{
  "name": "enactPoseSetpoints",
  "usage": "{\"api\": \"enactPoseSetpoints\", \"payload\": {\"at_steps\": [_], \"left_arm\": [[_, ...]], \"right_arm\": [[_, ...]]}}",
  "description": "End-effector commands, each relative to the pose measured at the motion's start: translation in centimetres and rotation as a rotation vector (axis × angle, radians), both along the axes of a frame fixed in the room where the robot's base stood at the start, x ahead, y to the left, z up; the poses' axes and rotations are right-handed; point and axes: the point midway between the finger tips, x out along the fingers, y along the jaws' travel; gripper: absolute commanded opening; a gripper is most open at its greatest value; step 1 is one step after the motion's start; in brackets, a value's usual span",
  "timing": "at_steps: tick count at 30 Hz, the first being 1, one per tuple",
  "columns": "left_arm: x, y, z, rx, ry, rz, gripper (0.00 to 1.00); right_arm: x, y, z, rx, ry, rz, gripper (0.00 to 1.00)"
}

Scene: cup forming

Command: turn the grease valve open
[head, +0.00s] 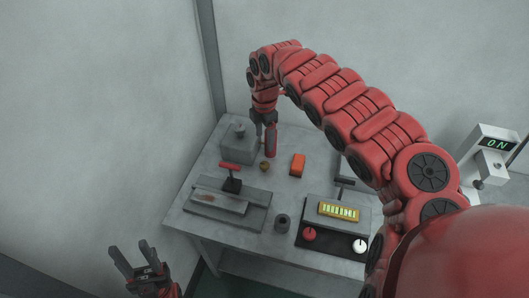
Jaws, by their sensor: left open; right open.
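I cannot tell for sure which part is the grease valve. A small brass-coloured knob (264,166) sits on the table near the grey box (237,146). A red-handled lever (230,166) stands on a black base on a grey plate. My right gripper (264,130) is open and points down at the back of the table, beside the grey box. An upright red piece (271,142) is right at its fingertips; I cannot tell whether they touch. My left gripper (134,259) is open and empty, low at the left, apart from the table.
The table (180,215) also bears an orange-red block (297,165), a dark round cup (282,222) and a panel with a lit yellow display (338,211), a red knob (309,233) and a white knob (360,245). My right arm hides the table's back right. An "ON" display (494,143) stands at right.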

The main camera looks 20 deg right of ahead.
Motion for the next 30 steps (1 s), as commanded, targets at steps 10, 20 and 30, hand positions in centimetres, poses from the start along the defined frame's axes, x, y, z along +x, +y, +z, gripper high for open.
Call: {"api": "enactPoseSetpoints", "payload": {"at_steps": [10,20,30], "left_arm": [[0.0,0.0,-0.9,0.000,0.000,0.000,0.50],[0.0,0.0,-0.9,0.000,0.000,0.000,0.50],[0.0,0.0,-0.9,0.000,0.000,0.000,0.50]], "right_arm": [[0.0,0.1,4.1,0.003,-0.003,0.001,0.73],[0.0,0.1,4.5,0.001,0.000,0.000,0.73],[0.0,0.1,4.5,0.001,-0.001,0.000,0.73]]}}
